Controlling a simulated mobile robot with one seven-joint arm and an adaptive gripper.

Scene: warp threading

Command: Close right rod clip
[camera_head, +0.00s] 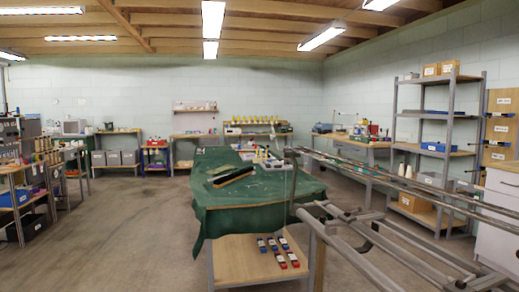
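Long thin metal rods (430,191) run from the middle of the picture to the right edge, above a grey metal frame (345,247) in the right foreground. An upright grey post stands at the near left end of the rods. I cannot make out the right rod clip in this view, so I cannot tell whether it is open or closed. My gripper is not in view.
A table with a green cloth (235,222) stands left of the frame, with a dark brush-like item (232,176) on it. Its lower shelf (235,265) holds several red and blue blocks. Grey shelving (445,113) stands at the right wall. Floor (120,235) at left is clear.

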